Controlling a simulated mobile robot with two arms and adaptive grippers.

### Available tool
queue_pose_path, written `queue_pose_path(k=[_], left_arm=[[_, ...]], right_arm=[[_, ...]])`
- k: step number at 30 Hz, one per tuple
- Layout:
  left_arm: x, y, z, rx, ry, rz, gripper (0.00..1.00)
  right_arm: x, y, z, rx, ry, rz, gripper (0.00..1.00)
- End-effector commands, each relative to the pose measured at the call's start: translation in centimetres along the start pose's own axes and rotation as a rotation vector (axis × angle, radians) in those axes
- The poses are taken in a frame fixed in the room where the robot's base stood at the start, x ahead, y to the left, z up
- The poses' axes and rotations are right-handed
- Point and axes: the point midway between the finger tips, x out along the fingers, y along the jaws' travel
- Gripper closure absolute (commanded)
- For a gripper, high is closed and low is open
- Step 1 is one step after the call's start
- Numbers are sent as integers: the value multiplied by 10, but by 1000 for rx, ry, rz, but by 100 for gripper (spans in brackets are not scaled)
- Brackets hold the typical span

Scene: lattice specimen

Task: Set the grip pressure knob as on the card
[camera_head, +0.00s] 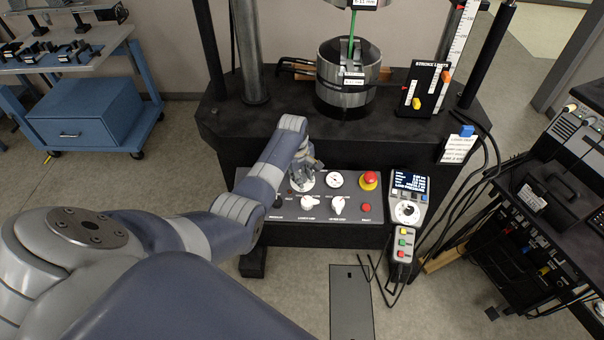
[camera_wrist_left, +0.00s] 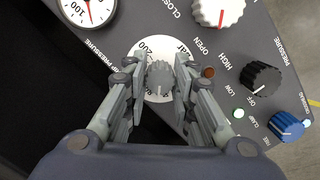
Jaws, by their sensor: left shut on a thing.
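The grip pressure knob (camera_wrist_left: 158,77) is a grey ridged knob on a round white dial (camera_wrist_left: 151,47) marked 200, 0 and bar. My left gripper (camera_wrist_left: 160,80) is shut on it, one finger on each side. In the head view my left gripper (camera_head: 303,174) is over the upper left of the control panel and hides the knob. The exact setting of its pointer is too small to read. A white card (camera_head: 459,146) with printed lines hangs at the right of the machine, under a blue clip; its text is unreadable. My right gripper is not in view.
In the wrist view a black knob (camera_wrist_left: 261,79) and a blue knob (camera_wrist_left: 287,125) sit at right. A handset (camera_head: 408,195) stands right of the panel.

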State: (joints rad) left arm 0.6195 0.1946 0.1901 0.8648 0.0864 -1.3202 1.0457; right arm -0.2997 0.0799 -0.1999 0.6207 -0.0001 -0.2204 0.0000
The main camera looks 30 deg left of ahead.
Motion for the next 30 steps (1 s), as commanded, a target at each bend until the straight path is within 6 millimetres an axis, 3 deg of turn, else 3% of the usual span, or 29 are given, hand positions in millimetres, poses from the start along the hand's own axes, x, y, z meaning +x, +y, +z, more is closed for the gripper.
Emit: queue_pose_path(k=[30], left_arm=[[0,1,1,957,-1,-125,100]], right_arm=[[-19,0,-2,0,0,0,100]])
